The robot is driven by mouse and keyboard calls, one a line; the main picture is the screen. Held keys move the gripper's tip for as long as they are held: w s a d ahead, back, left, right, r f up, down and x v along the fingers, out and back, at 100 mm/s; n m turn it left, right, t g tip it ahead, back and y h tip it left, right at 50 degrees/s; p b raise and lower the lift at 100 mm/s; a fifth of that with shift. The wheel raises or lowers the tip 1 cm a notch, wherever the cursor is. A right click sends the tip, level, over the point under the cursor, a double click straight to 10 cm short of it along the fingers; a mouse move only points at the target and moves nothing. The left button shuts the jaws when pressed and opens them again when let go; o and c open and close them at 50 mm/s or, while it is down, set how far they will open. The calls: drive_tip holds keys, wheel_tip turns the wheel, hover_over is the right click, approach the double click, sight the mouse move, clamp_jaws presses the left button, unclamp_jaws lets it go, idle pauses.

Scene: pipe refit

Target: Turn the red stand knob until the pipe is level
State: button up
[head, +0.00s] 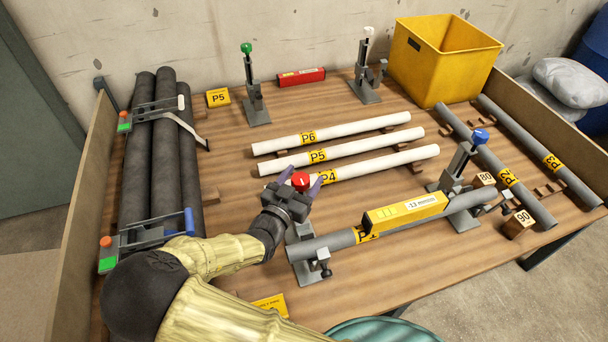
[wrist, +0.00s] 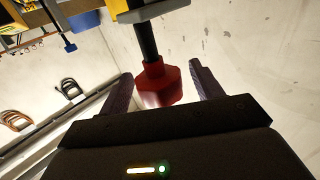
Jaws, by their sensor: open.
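The red stand knob (head: 300,181) tops the left stand (head: 303,262) under the grey pipe P1 (head: 340,241). My gripper (head: 296,188) is open, with its purple-grey fingers on either side of the knob. In the wrist view the red knob (wrist: 158,85) sits between the two spread fingers, with a gap showing at the right finger. The pipe lies across the left stand and the right stand with the blue knob (head: 481,136). A yellow level (head: 405,211) rests on the pipe and its display reads about -13 mm/m; the small text is hard to read.
White pipes P6, P5 and P4 (head: 400,157) lie behind the knob. Dark pipes (head: 163,150) are clamped at left. Stands with a green knob (head: 246,48) and a white knob (head: 369,31) stand at the back, near a yellow bin (head: 440,75). Wooden blocks (head: 517,224) lie at right.

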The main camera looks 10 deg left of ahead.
drive_tip(key=shift+w+d, duration=0.15)
drive_tip(key=shift+w, duration=0.55)
drive_tip(key=c, duration=1)
drive_tip(key=shift+n+y, duration=0.6)
drive_tip(key=shift+y, duration=0.3)
